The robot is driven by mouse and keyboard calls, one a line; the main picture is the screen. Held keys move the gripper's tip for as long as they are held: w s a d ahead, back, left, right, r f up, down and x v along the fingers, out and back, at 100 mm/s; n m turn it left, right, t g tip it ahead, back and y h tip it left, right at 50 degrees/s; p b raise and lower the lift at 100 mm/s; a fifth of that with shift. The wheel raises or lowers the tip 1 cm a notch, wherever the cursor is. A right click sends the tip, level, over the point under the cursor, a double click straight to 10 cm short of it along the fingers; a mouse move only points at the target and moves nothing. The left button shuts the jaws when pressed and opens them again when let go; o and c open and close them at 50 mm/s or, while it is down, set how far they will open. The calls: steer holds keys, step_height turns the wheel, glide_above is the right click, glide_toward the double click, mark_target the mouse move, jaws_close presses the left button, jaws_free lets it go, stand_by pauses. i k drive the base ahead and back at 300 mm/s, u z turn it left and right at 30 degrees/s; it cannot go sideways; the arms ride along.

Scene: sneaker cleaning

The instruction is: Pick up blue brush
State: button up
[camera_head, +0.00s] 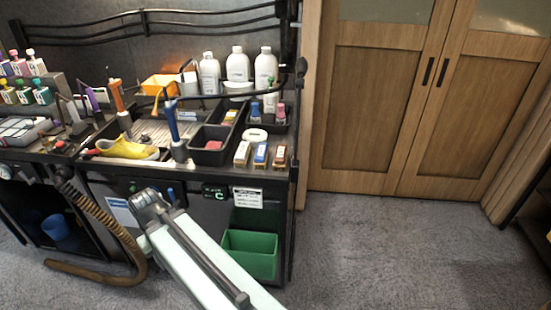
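The blue brush (172,120) stands upright at the front of the workbench, blue handle up, with a pale lower end near the bench's front edge. A similar brush with an orange handle (117,95) stands to its left. A yellow shoe (128,149) lies between and in front of them. My pale arm reaches up from the bottom of the view to a grey joint, below and in front of the blue brush and apart from it. I cannot make out my gripper's fingers.
Small boxes (261,156) and a dark tray (209,145) stand right of the blue brush. White bottles (238,65) line the back. A ribbed hose (95,228) hangs in front. A green bin (250,254) is below. Open floor (390,250) lies to the right.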

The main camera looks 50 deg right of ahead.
mark_target(261, 156)
steer(key=u, duration=0.15)
steer(key=i, duration=0.95)
steer(key=z, duration=0.1)
